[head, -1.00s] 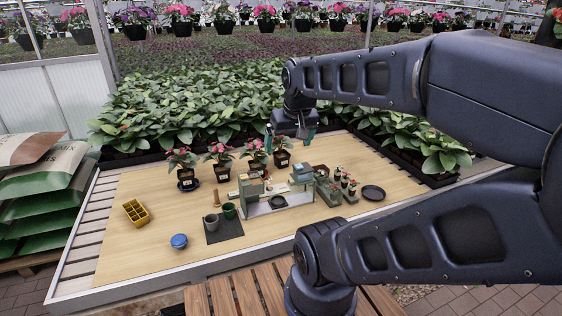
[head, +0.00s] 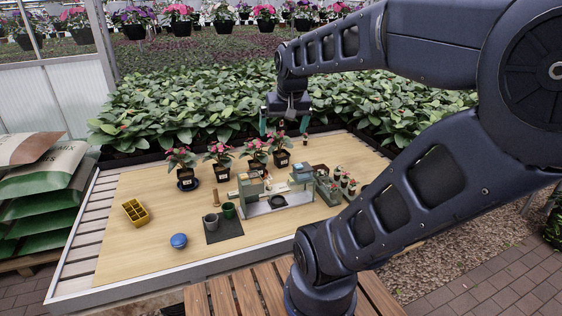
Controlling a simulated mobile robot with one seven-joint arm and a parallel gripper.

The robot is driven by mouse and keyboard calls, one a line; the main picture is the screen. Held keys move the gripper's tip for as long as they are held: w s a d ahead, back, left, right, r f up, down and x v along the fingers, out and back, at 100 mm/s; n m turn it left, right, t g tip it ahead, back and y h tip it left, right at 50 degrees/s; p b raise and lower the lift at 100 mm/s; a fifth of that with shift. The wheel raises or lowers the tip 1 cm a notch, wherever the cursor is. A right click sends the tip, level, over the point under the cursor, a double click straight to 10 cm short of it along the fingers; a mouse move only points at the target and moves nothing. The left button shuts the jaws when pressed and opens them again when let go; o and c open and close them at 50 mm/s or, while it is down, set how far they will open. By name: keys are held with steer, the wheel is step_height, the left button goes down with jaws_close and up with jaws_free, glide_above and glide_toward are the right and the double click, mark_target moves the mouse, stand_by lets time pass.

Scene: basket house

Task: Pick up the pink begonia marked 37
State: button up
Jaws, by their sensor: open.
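Several begonias with pinkish-red flowers stand in dark pots with small white labels in a row on the wooden bench top. The second begonia (head: 221,169), the third begonia (head: 257,165) and the rightmost begonia (head: 282,159) follow to the right. The label numbers are too small to read, so I cannot tell which is 37. My gripper (head: 284,127) is open and empty, pointing down. In the picture it appears just above the rightmost begonia, apart from its flowers.
A grey-green stand (head: 278,205) and small potted plants (head: 345,181) are in front of the row. A yellow tray (head: 136,212), blue round item (head: 179,241) and dark mat (head: 226,233) with two cups lie left. Dense leafy plants (head: 190,110) line the back. Bare bench shows at left.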

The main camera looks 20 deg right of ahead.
steer(key=w+d+r+m+g, duration=0.1)
steer(key=w+d+m, duration=0.25)
steer(key=w, duration=1.35)
steer(key=m+g, duration=0.3)
steer(key=m, duration=0.9)
glide_above(281, 156)
steer(key=shift+n, duration=0.25)
step_height(281, 156, down, 35)
steer(key=shift+a+r, duration=0.15)
steer(key=shift+w+f, duration=0.1)
steer(key=shift+f, duration=0.45)
steer(key=f, duration=1)
steer(key=shift+d+f, duration=0.2)
steer(key=shift+f, duration=0.15)
steer(key=shift+c, duration=0.2)
steer(key=c, duration=1.1)
